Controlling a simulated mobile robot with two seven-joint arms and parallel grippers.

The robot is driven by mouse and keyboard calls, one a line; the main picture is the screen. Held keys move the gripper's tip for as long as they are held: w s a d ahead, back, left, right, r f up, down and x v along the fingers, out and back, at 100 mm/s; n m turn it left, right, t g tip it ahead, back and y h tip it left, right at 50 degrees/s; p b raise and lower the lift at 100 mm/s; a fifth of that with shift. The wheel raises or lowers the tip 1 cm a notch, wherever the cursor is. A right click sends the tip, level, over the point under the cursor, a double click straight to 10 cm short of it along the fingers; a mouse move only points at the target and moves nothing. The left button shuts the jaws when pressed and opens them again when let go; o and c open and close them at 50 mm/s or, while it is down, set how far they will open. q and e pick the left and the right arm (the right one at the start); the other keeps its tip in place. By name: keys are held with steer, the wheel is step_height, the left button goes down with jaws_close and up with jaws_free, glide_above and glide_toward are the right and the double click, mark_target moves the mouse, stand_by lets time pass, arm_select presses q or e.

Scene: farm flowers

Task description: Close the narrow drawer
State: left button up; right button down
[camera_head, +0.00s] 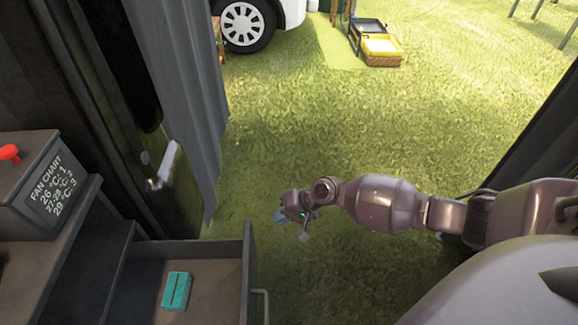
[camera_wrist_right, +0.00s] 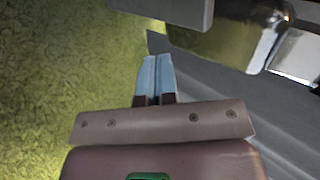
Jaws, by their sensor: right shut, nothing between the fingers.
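An open grey drawer (camera_head: 249,262) sticks out at the lower left of the head view, with a bar handle (camera_head: 263,304) on its front face. A teal block-like item (camera_head: 176,291) lies inside it. The drawer's lower end is cut off by the picture edge. My right gripper (camera_head: 281,216) is beyond the drawer's far front corner, to its right and apart from it, over the grass. In the right wrist view the blue-grey fingers (camera_wrist_right: 154,63) are together and empty. My left gripper is not in view.
A dark box with a red knob and a fan chart (camera_head: 43,186) stands at the left. A grey corrugated panel (camera_head: 185,80) hangs behind the drawer. Open grass (camera_head: 330,120) lies ahead. Crates (camera_head: 382,50) and a white vehicle (camera_head: 262,20) stand far off.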

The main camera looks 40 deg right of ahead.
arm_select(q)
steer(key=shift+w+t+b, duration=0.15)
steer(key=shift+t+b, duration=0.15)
arm_select(e)
steer(key=w+a+f, duration=0.1)
steer(key=w+a, duration=0.2)
steer(key=a, duration=0.2)
steer(key=shift+f, duration=0.35)
steer(key=shift+w, duration=0.1)
arm_select(q)
steer(key=shift+b, duration=0.35)
arm_select(e)
steer(key=w+a, duration=1)
steer(key=a, duration=0.4)
steer(key=shift+a, duration=0.4)
